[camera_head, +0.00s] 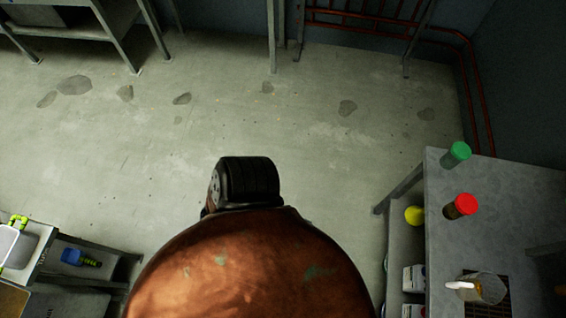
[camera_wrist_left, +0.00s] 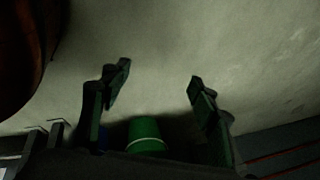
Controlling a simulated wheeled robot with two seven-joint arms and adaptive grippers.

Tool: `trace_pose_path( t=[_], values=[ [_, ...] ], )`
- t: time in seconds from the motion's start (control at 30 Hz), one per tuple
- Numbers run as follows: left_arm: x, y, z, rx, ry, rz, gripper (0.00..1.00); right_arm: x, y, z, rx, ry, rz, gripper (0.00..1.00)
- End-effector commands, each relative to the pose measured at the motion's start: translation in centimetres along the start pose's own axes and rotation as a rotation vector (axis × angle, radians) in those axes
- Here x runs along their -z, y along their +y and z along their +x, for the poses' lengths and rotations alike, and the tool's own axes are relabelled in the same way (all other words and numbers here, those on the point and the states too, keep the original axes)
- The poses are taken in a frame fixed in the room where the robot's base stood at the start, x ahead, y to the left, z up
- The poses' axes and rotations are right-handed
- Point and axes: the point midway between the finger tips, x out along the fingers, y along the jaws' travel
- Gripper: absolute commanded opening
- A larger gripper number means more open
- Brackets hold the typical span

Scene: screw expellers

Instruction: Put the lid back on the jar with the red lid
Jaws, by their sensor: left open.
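The jar with the red lid (camera_head: 461,206) stands on the grey table at the right of the head view, its body dark. The red lid (camera_head: 467,203) shows at its top; I cannot tell how firmly it sits. My left gripper (camera_wrist_left: 158,74) is open in the left wrist view, its two dark fingers apart with nothing between the tips. A green rounded object (camera_wrist_left: 145,135) shows low between the finger bases; I cannot tell whether it touches the gripper. Neither gripper shows in the head view.
A jar with a green lid (camera_head: 456,154) stands behind the red-lidded one on the grey table (camera_head: 520,200). A clear container (camera_head: 482,289) is nearer. A yellow object (camera_head: 414,215) sits lower. A large rust-brown rounded body (camera_head: 250,265) fills the lower middle. The floor beyond is free.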

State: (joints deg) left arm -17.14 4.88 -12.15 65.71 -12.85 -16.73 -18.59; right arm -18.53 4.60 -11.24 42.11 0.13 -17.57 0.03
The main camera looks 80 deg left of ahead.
Motion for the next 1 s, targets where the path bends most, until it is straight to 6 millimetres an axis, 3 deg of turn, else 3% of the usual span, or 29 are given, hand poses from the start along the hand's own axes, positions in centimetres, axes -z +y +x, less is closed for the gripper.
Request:
trace_pose_path(
  t=[0.03,0.2,0.3,0.4,0.57,0.8,1.0],
  values=[
    [-3.5,2.3,0.3,-0.039,-0.056,-0.068,0.55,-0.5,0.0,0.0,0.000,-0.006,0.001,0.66],
    [-13.3,8.8,-0.2,-0.126,-0.225,-0.296,0.55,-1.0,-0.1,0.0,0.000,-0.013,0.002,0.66],
    [-17.8,11.7,-1.2,-0.154,-0.310,-0.401,0.55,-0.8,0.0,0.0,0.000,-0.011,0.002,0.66],
    [-20.9,13.8,-2.1,-0.169,-0.372,-0.476,0.55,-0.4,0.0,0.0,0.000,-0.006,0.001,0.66],
    [-23.1,15.4,-3.0,-0.177,-0.420,-0.535,0.55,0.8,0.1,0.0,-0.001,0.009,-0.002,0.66],
    [-23.4,15.6,-3.1,-0.178,-0.427,-0.543,0.55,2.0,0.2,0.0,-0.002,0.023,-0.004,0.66],
    [-22.9,15.1,-3.8,-0.175,-0.419,-0.541,0.55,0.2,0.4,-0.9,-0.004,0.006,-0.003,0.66]
  ],
)
